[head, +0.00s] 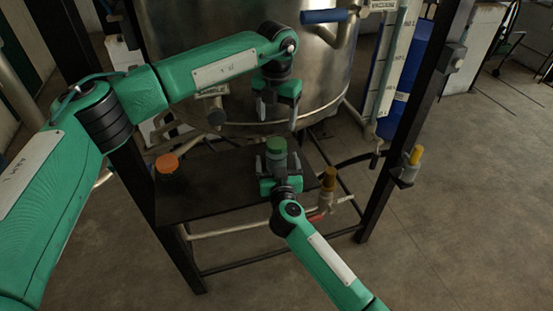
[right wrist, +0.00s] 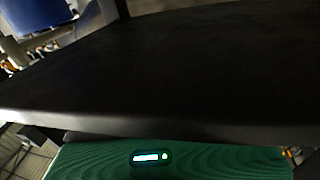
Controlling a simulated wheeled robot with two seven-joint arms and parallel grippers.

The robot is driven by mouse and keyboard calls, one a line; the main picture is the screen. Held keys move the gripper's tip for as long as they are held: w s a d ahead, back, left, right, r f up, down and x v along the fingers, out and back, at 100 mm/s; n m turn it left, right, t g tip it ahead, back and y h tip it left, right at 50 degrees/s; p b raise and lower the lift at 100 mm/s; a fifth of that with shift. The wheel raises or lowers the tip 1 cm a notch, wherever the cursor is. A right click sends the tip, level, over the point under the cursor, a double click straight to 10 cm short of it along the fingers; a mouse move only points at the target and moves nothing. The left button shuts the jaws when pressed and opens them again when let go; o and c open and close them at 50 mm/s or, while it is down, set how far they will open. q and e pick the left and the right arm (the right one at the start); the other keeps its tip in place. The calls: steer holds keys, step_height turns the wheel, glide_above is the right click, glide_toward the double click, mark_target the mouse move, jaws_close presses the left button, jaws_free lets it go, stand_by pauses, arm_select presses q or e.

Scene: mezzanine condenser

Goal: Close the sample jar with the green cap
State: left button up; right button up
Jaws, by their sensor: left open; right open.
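The green cap (head: 276,146) sits on top of the jar (head: 277,161), near the right side of the dark shelf; whether it is seated or threaded I cannot tell. My right gripper (head: 277,164) is open, low at the jar, with a finger on either side; contact is unclear. My left gripper (head: 278,115) is open and empty above the green cap, fingers pointing down, apart from it. An orange cap (head: 167,163) is at the shelf's left. The right wrist view shows neither jar nor cap.
The dark shelf (head: 205,190) is bare between the orange cap and the jar; it also fills the right wrist view (right wrist: 180,80). A large steel tank (head: 225,60) stands behind. A brown-topped fitting (head: 328,180) is close right of my right gripper. A dark post (head: 405,110) stands further right.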

mark_target(277, 143)
steer(key=shift+w+a, duration=0.1)
steer(key=shift+w, duration=0.75)
steer(key=c, duration=1.7)
jaws_close()
arm_select(q)
steer(key=m, duration=0.4)
steer(key=shift+m, duration=0.3)
steer(key=shift+f, duration=4)
steer(key=shift+c, duration=0.2)
